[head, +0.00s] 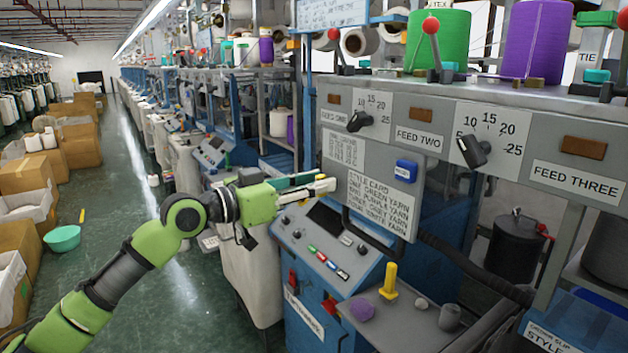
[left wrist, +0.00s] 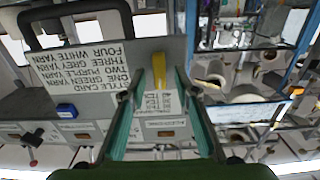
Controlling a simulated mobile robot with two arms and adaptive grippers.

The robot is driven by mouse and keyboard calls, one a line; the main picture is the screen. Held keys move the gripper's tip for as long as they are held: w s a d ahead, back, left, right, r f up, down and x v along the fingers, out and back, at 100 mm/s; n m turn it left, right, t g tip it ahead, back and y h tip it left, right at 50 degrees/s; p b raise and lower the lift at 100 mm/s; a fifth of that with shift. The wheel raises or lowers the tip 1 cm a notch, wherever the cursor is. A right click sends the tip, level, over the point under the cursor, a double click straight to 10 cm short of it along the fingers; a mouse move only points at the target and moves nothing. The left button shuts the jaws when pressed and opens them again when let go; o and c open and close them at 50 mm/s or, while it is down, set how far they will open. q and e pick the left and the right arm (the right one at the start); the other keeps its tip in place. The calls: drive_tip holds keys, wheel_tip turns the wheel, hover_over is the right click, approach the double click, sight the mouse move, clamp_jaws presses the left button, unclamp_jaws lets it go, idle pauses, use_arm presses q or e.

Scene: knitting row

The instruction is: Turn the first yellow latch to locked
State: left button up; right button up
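A yellow latch (left wrist: 158,68) shows in the left wrist view as a slim, nearly upright bar at the edge of the grey style-card panel (left wrist: 85,82). My left gripper (left wrist: 159,94) is open, its two teal fingers on either side of the lower end of the latch. I cannot tell whether either finger touches it. No locked marking is readable. My right gripper is not in view.
A yellow peg (head: 389,283) stands on the machine's lower shelf, near a purple lump (head: 362,308) and a grey cup (head: 450,317). Black dials (head: 473,151) stick out above the panel. A blue block (head: 406,171) is on the panel. The aisle floor (head: 140,190) is open at left.

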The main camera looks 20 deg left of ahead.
use_arm(q)
clamp_jaws()
drive_tip(key=shift+s+d+f+m+b, duration=0.1)
drive_tip(key=shift+d+f+m+b, duration=0.1)
drive_tip(key=shift+m+b, duration=2.2)
drive_tip(key=shift+s+d+f+m+b, duration=0.15)
drive_tip(key=shift+m+b, duration=1)
drive_tip(key=shift+m, duration=2.4)
drive_tip(key=shift+s+d+f+m+b, duration=0.1)
drive_tip(key=shift+f+m+b, duration=0.15)
drive_tip(key=shift+m+b, duration=2.15)
drive_tip(key=shift+m+p, duration=0.55)
drive_tip(key=shift+m, duration=0.2)
